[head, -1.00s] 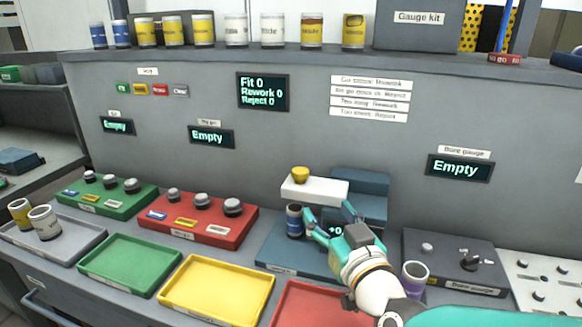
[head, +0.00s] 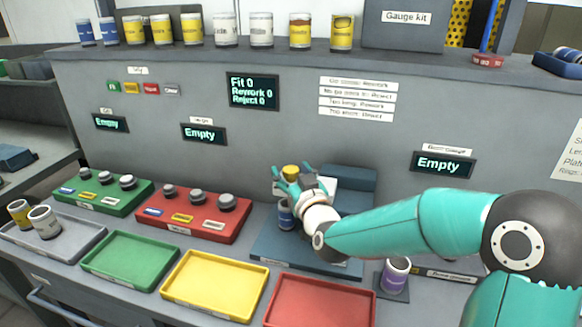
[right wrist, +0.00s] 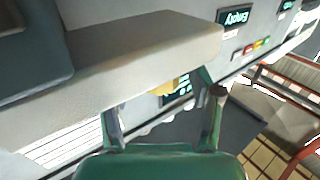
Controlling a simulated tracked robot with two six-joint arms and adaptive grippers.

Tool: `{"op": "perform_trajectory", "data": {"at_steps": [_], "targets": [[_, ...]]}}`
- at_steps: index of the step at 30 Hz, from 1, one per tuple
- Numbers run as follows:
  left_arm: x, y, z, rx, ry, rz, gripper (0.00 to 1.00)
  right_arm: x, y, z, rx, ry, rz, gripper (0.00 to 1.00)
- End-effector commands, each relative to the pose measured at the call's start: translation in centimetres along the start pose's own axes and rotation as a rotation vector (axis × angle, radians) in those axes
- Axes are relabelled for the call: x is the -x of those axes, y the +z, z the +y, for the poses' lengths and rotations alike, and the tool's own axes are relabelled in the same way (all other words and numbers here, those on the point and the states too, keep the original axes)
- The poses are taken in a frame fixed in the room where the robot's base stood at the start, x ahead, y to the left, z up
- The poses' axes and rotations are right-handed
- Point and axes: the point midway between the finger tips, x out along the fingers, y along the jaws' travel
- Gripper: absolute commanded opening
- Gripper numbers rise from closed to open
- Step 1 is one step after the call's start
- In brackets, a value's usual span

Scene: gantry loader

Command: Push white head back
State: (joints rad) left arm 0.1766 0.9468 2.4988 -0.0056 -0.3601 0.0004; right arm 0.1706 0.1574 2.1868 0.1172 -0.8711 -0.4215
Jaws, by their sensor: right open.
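The white head (head: 329,184) of the blue length gauge is mostly hidden behind my right gripper in the head view. In the right wrist view the white head (right wrist: 140,75) is a large pale block close in front. A yellow knob (head: 290,171) on it shows between the fingers, and also in the right wrist view (right wrist: 164,88). My right gripper (head: 290,176) is open at the head's front left; I cannot tell whether it touches. My left gripper is out of view.
Green (head: 130,262), yellow (head: 212,286) and red (head: 318,303) trays lie empty in front. A purple can (head: 395,275) stands right of the gauge, under my right arm. Cans line the shelf above. The display (head: 204,134) reads Empty.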

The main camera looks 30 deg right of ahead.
Motion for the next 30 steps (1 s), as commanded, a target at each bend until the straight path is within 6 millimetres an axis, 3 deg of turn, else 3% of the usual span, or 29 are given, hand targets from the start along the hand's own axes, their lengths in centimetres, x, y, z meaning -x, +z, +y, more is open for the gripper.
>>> {"op": "perform_trajectory", "data": {"at_steps": [12,24,30], "targets": [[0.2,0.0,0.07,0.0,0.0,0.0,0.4,-0.98,0.05,-0.1,0.0,-0.001,0.0,0.64],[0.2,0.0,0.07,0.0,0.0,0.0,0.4,-0.97,0.02,-0.15,0.0,-0.002,0.0,0.0],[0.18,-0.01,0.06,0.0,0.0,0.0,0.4,-0.97,0.02,-0.17,0.0,-0.003,0.0,0.0]]}}
